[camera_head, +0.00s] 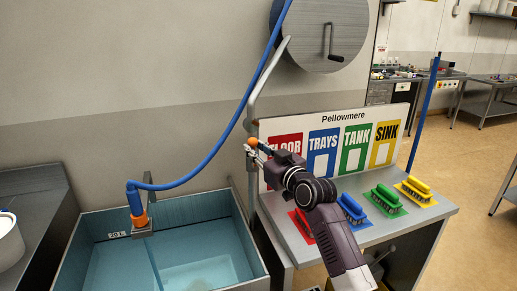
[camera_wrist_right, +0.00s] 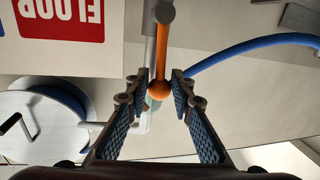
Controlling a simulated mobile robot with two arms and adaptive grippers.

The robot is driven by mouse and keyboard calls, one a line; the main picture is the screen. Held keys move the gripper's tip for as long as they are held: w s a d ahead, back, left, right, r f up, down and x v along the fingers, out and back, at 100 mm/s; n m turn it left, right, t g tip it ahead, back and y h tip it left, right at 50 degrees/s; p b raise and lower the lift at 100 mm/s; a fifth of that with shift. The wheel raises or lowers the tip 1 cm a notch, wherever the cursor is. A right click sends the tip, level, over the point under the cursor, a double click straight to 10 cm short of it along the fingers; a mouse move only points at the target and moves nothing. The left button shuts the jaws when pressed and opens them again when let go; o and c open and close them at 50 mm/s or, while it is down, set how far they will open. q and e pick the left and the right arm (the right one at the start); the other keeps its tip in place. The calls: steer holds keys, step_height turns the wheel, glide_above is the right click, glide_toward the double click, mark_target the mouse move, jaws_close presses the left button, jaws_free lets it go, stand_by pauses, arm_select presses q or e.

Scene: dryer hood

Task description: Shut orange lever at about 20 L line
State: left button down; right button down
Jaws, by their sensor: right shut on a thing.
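The orange lever (camera_head: 253,142) sits on the grey pipe above the sink's right rim. In the right wrist view its orange rod (camera_wrist_right: 161,55) ends in a ball (camera_wrist_right: 158,89) between my fingertips. My right gripper (camera_wrist_right: 159,88) is shut on the lever's ball end. In the head view the fingers are small and partly hidden by my wrist. The blue sink tank (camera_head: 95,223) has a "20 L" label (camera_head: 117,234) on its back wall. A stream falls from the blue and orange hose nozzle (camera_head: 138,207) into it. The exact water level is hard to tell. My left gripper is not in view.
A steel table (camera_head: 431,213) right of the tank holds a Pellowmere sign (camera_head: 343,118) and several coloured brushes (camera_head: 387,197). A blue hose (camera_head: 226,137) runs from the nozzle up past a round hose reel (camera_head: 318,30). A white pot (camera_head: 8,240) stands at far left.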

steer(key=s+a+f+n+h+p, duration=0.2)
steer(key=a+f+n+p, duration=0.3)
steer(key=n, duration=0.9)
steer(key=shift+a+f+n+g+h, duration=0.3)
steer(key=shift+a+f+n+h, duration=0.1)
steer(key=shift+a+f+h, duration=0.5)
steer(key=shift+d+f, duration=0.1)
steer(key=c, duration=2.1)
jaws_free()
steer(key=shift+w, duration=0.1)
steer(key=shift+v, duration=5.75)
